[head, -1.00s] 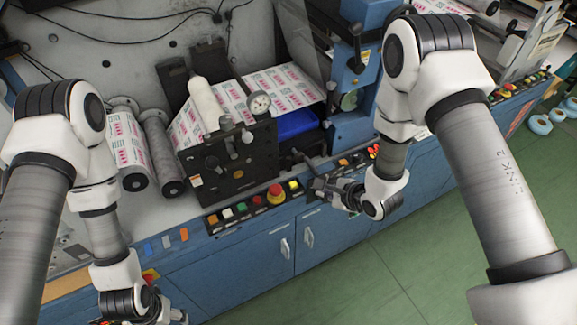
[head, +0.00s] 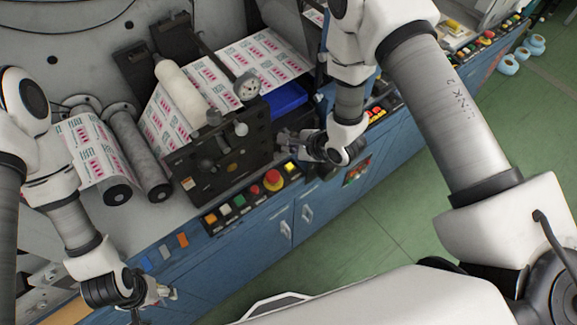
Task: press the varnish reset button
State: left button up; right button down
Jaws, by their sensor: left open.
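A dark button strip (head: 246,207) runs along the front edge of the machine. It carries several small coloured buttons, among them a green button (head: 239,201) and a yellow button (head: 290,167), plus a red mushroom knob (head: 272,179). No label is readable, so I cannot tell which one is the varnish reset button. My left gripper (head: 163,294) is open, low at the left, apart from the strip. My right gripper (head: 289,140) is above and behind the strip's right end, near the machine; its fingers are too small and dark to read.
Printed web runs over a white roller (head: 188,92) beside a dark plate with a gauge (head: 247,87). More buttons (head: 378,112) lie right of my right gripper. The green floor (head: 385,225) in front is clear.

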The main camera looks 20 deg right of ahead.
aim_at(291, 167)
jog(key=f+b, duration=0.1)
jog(key=f, duration=0.1)
jog(key=f+b, duration=0.3)
jog(key=f, duration=0.1)
jog(key=shift+s, duration=0.4)
jog(key=shift+w+f+b, duration=0.25)
jog(key=shift+f+b, duration=0.1)
jog(key=shift+f, duration=0.05)
jog(key=shift+r, duration=0.1)
jog(key=shift+s+r, duration=0.1)
jog(key=shift+s, duration=0.15)
jog(key=shift+w, duration=0.15)
jog(key=shift+f, duration=0.45)
